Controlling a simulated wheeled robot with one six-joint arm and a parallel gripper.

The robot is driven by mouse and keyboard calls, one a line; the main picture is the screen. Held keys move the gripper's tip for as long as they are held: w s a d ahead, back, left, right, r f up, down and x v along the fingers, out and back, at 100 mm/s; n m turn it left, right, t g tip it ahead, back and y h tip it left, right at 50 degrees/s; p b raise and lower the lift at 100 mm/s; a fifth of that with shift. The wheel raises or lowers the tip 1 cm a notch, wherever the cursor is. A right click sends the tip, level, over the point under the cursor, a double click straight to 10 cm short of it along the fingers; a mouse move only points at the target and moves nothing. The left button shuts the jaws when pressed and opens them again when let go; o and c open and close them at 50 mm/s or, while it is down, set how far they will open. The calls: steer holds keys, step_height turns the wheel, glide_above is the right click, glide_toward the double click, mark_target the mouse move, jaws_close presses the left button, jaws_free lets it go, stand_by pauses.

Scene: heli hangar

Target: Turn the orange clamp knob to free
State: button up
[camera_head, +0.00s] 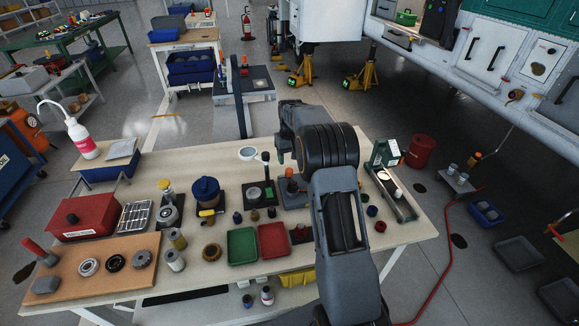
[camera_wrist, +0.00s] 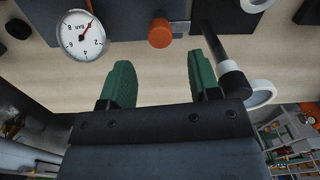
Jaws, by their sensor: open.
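The orange clamp knob (camera_wrist: 160,33) shows at the top middle of the wrist view, beside a grey block. In the head view an orange knob (camera_head: 289,172) stands on a small dark fixture just below my gripper (camera_head: 281,155). In the wrist view my gripper (camera_wrist: 161,78) is open, with its two green fingers apart and only bare tabletop between them. The knob lies beyond the fingertips, roughly in line with the gap, and nothing is held. My arm hides part of the bench right of the fixture in the head view.
A round pressure gauge (camera_wrist: 82,35) is left of the knob in the wrist view. A dark rod with a white band (camera_wrist: 230,66) stands close by the right finger. Green (camera_head: 242,246) and red (camera_head: 273,240) trays lie in front of the fixture on the crowded bench.

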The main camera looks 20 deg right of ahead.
mark_target(291, 172)
step_height(291, 172, up, 8)
steer(key=shift+d, duration=0.15)
steer(key=shift+w, duration=0.1)
stand_by(0.5)
steer(key=s+a+r+t+p, duration=0.1)
steer(key=s+a, duration=0.3)
steer(key=s, duration=0.6)
steer(key=s+a+r+t+p, duration=0.1)
steer(key=s+a, duration=0.3)
steer(key=s, duration=0.6)
steer(key=s+a+r+t+p, duration=0.1)
steer(key=s+a, duration=0.4)
steer(key=s, duration=0.5)
steer(key=shift+s+r+n+t, duration=0.2)
steer(key=shift+r+n+t, duration=0.15)
steer(key=shift+r, duration=0.55)
steer(key=shift+c, duration=0.2)
